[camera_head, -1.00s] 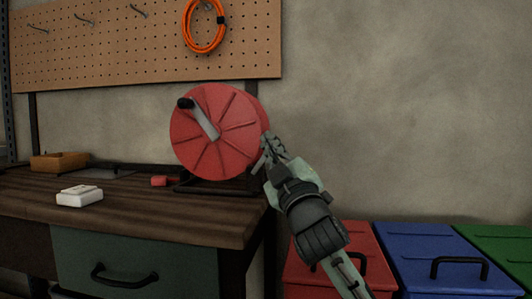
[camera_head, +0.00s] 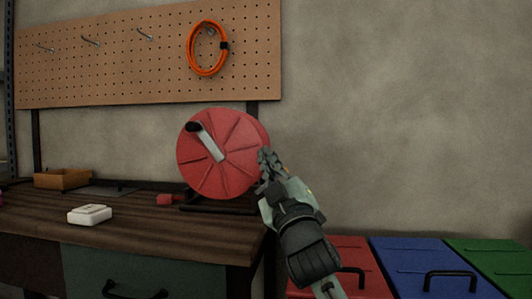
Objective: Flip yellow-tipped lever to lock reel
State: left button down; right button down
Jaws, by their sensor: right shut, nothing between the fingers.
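The red reel (camera_head: 232,172) stands upright on a dark stand at the right end of the workbench, with a grey crank and black knob on its face. My right gripper (camera_head: 267,158) is shut and empty at the reel's right edge, overlapping the rim in the picture. I cannot tell whether it touches the reel. I cannot make out the yellow-tipped lever; the gripper covers that side of the reel and stand. My left gripper is not in view.
The wooden workbench (camera_head: 150,228) holds a white box (camera_head: 89,214), a small red block (camera_head: 165,199) and an orange-brown tray (camera_head: 62,179). An orange cable coil (camera_head: 190,50) hangs on the pegboard (camera_head: 110,60). Red, blue (camera_head: 415,255) and green lidded bins stand at lower right.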

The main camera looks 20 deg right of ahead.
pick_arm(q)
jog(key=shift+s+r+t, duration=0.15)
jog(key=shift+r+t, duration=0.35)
pick_arm(e)
jog(key=f+v, duration=0.1)
jog(key=v, duration=0.6)
jog(key=shift+w, duration=0.15)
jog(key=shift+f, duration=0.1)
